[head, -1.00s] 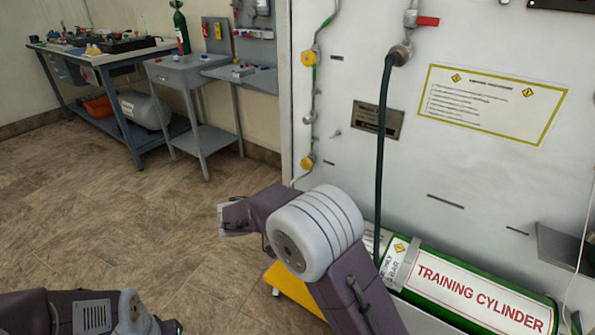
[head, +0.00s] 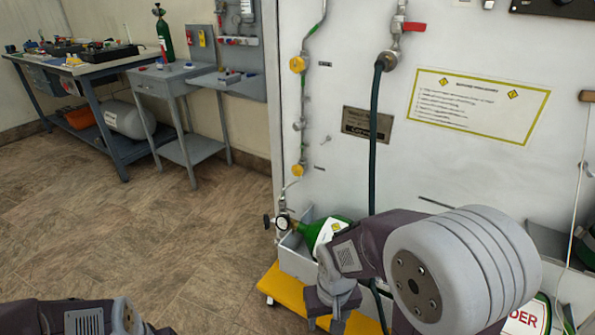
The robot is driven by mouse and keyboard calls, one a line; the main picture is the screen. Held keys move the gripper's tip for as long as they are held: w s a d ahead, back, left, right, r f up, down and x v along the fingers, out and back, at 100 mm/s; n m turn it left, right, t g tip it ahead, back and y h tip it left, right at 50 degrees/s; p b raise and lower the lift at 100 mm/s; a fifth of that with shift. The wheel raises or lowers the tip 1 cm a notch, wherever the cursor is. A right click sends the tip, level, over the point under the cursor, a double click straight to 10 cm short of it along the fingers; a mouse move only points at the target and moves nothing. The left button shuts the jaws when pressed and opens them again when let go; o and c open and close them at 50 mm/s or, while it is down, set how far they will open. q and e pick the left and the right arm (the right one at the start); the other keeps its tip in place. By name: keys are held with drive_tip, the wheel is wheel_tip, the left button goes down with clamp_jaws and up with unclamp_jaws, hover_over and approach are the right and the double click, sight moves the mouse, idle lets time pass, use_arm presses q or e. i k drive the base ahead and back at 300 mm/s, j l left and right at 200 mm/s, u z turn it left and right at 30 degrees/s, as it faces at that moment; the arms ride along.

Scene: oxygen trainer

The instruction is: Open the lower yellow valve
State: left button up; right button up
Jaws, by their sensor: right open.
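The lower yellow valve (head: 298,170) is a small round knob on the thin vertical pipe at the left edge of the white panel. The upper yellow valve (head: 297,64) sits higher on the same pipe. My right gripper (head: 327,312) is open, low in front of the panel's foot. It points down, well below and a little right of the lower valve, and does not touch it. Nothing shows between its fingers. My left arm shows only at the bottom left edge, and its fingers are out of view.
A green cylinder (head: 318,235) with a gauge (head: 282,222) lies in a grey tray at the panel's foot, partly hidden by my right arm. A yellow base (head: 279,283) juts out below. A dark green hose (head: 374,150) hangs right of the valves. Floor left of the panel is clear.

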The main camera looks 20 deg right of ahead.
sight(296, 170)
drive_tip(key=i+j+z, duration=0.4)
drive_tip(key=j+z, duration=0.2)
drive_tip(key=i+j+z, duration=0.25)
drive_tip(key=j, duration=0.2)
drive_tip(key=j+z, duration=0.6)
drive_tip(key=j, duration=0.3)
drive_tip(key=i+j+z, duration=0.15)
drive_tip(key=j+z, duration=0.75)
drive_tip(key=j, duration=0.2)
drive_tip(key=j+z, duration=0.45)
drive_tip(key=j, duration=0.15)
drive_tip(key=k+j+z, duration=0.2)
drive_tip(key=j+z, duration=0.25)
drive_tip(key=j, duration=0.1)
